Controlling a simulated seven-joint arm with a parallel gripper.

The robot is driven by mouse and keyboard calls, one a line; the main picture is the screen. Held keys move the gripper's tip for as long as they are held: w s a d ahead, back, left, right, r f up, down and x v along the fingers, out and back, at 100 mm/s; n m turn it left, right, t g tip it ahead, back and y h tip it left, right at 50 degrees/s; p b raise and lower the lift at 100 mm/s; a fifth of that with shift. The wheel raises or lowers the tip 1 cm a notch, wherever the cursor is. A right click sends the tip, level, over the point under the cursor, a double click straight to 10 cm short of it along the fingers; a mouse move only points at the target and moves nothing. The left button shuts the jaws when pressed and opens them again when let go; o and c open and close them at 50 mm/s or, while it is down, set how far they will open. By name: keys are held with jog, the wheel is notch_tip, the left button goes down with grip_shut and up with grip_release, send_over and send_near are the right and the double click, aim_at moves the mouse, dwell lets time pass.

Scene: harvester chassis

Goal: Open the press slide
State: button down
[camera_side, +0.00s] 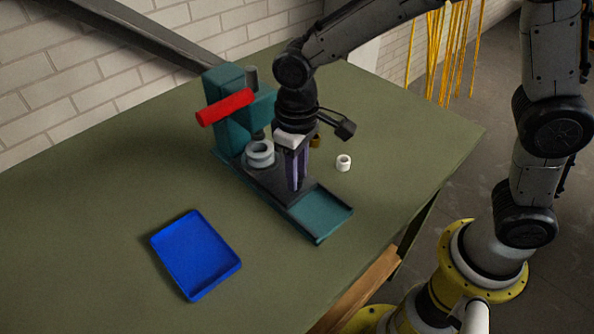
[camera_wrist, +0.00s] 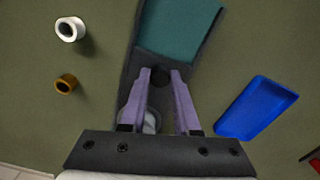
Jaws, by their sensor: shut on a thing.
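The teal press (camera_side: 228,125) with its red lever (camera_side: 226,107) stands on the table. Its dark slide (camera_side: 268,184) lies on the teal base and partly sticks out in front of the press column. A grey ring (camera_side: 260,158) sits on the slide near the press; it also shows partly behind a finger in the wrist view (camera_wrist: 151,122). My gripper (camera_side: 296,186) points down over the front part of the slide. In the wrist view its purple fingers (camera_wrist: 162,76) are shut on a small dark round knob (camera_wrist: 163,79) on the slide.
The front of the teal base (camera_side: 322,212) is bare. A white ring (camera_side: 343,163) and a brass ring (camera_side: 315,141) are on the table beside the press. An empty blue tray (camera_side: 195,255) lies on the other side. The table around them is clear.

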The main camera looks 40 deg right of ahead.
jog(key=shift+s, duration=0.1)
jog(key=s, duration=1.1)
jog(key=shift+r, duration=0.1)
jog(key=c, duration=0.6)
grip_release()
jog(key=shift+c, duration=0.2)
notch_tip(320, 180, up, 14)
